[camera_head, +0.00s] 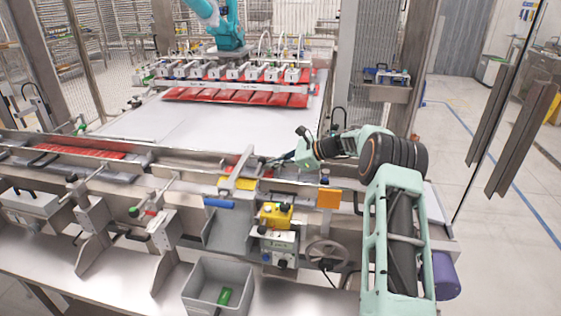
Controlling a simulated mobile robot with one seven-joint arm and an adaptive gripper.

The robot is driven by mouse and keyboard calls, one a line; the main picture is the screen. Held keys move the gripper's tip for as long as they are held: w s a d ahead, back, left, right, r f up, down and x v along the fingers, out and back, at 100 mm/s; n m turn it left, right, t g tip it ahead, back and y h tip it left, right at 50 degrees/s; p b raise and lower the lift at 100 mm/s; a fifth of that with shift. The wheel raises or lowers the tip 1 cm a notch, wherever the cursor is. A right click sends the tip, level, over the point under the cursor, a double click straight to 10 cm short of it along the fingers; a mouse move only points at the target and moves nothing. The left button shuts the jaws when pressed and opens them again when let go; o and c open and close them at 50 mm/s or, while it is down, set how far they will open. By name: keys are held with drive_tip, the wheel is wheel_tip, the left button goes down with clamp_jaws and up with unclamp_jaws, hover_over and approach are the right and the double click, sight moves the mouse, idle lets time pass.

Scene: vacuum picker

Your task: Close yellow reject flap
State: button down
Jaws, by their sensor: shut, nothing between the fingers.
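The yellow flap (238,183) is a small flat plate at the front rail of the conveyor, just above a grey chute with a blue roller-like bar (219,203). It looks tilted, but I cannot tell its exact angle. My gripper (277,162) is shut and empty. It reaches in from the right over the rail, a little right of and behind the flap. I see a gap between it and the flap. The fingertips are small and dark in this view.
A metal rail (120,150) runs along the conveyor's front. A yellow-topped control box (276,216), an orange plate (328,199) and a handwheel (327,253) stand right of the chute. A grey bin (204,306) sits below. The white conveyor surface (190,120) behind is mostly clear.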

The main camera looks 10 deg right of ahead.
drive_tip(key=shift+w+a+f, duration=0.15)
drive_tip(key=shift+a+f, duration=0.05)
drive_tip(key=shift+a, duration=0.05)
drive_tip(key=shift+r+b, duration=0.1)
drive_tip(key=shift+b, duration=0.4)
drive_tip(key=shift+d+r+n+t+b, duration=0.1)
drive_tip(key=shift+r+n+t+b, duration=0.2)
drive_tip(key=shift+b, duration=0.55)
drive_tip(key=r+n+t+b, duration=0.1)
drive_tip(key=b, duration=0.3)
drive_tip(key=r+n+t+b, duration=0.1)
drive_tip(key=b, duration=0.4)
drive_tip(key=shift+s+r+h, duration=0.25)
drive_tip(key=shift+s+h, duration=0.05)
drive_tip(key=r+n+t+b, duration=0.1)
drive_tip(key=b, duration=0.3)
drive_tip(key=s+n+t+b, duration=0.1)
drive_tip(key=b, duration=0.3)
drive_tip(key=shift+a+r, duration=0.35)
drive_tip(key=shift+r, duration=0.05)
drive_tip(key=s+a+r+n+t+b, duration=0.1)
drive_tip(key=s+r+b, duration=0.3)
drive_tip(key=b, duration=0.7)
drive_tip(key=shift+s+a+r+n+t, duration=0.3)
drive_tip(key=shift+s+a+r+n, duration=0.05)
drive_tip(key=shift+s+a+n, duration=0.45)
